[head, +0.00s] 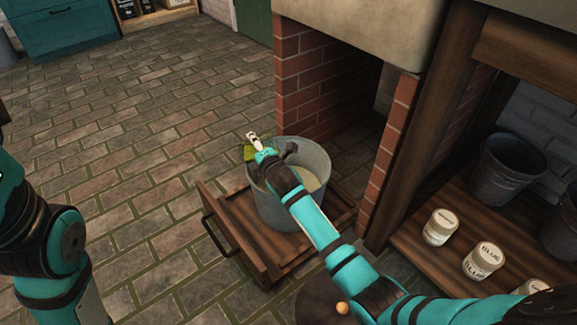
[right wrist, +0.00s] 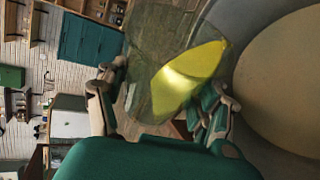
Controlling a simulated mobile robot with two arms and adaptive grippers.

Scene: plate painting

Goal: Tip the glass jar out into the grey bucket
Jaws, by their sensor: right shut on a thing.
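The grey bucket (head: 318,160) stands upright on a wooden crate-like base, with a pale cream fill inside. My right gripper (head: 258,146) is over the bucket's left rim. In the right wrist view (right wrist: 160,92) its fingers are shut on the clear glass jar (right wrist: 142,88), which looks tilted and holds something yellow. The bucket's rim and pale inside (right wrist: 285,85) fill the right of that view. In the head view only a yellow-green bit of the jar (head: 246,152) shows beside my gripper. Whether anything is pouring cannot be told. My left arm is at the left edge; its gripper is out of view.
The wooden base (head: 228,218) has a dark handle on its left side. A brick pillar (head: 390,150) rises close to the right of the bucket. A lower shelf (head: 410,240) holds labelled white jars (head: 482,262) and a dark bucket (head: 508,170). The paved floor at left is clear.

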